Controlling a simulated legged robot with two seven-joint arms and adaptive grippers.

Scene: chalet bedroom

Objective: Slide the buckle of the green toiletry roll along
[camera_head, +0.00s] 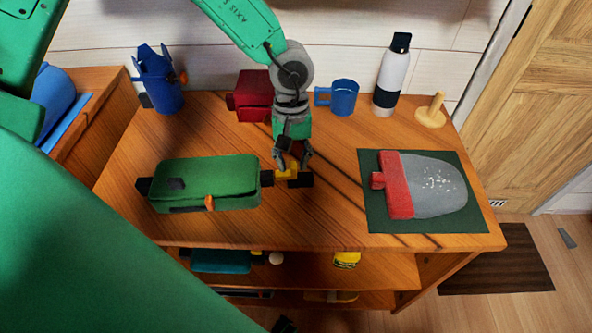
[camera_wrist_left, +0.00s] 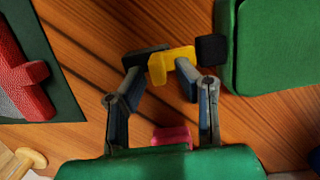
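The green toiletry roll (camera_head: 205,180) lies on the wooden table, left of centre, and its end fills the upper right of the left wrist view (camera_wrist_left: 280,45). A black strap runs from its right end through a yellow buckle (camera_head: 286,172). My left gripper (camera_head: 292,163) points down over the buckle. In the left wrist view, the fingers of my left gripper (camera_wrist_left: 162,78) stand apart on either side of the yellow buckle (camera_wrist_left: 170,62); whether both press on it is unclear. Strap shows on both sides of the buckle. My right gripper is not in view.
Behind stand a blue pitcher-like container (camera_head: 160,80), a red bag (camera_head: 255,95), a blue mug (camera_head: 343,97), a white bottle (camera_head: 391,75) and a wooden peg stand (camera_head: 432,112). A red-and-grey pouch (camera_head: 428,187) lies on a dark green mat (camera_head: 377,215) at right.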

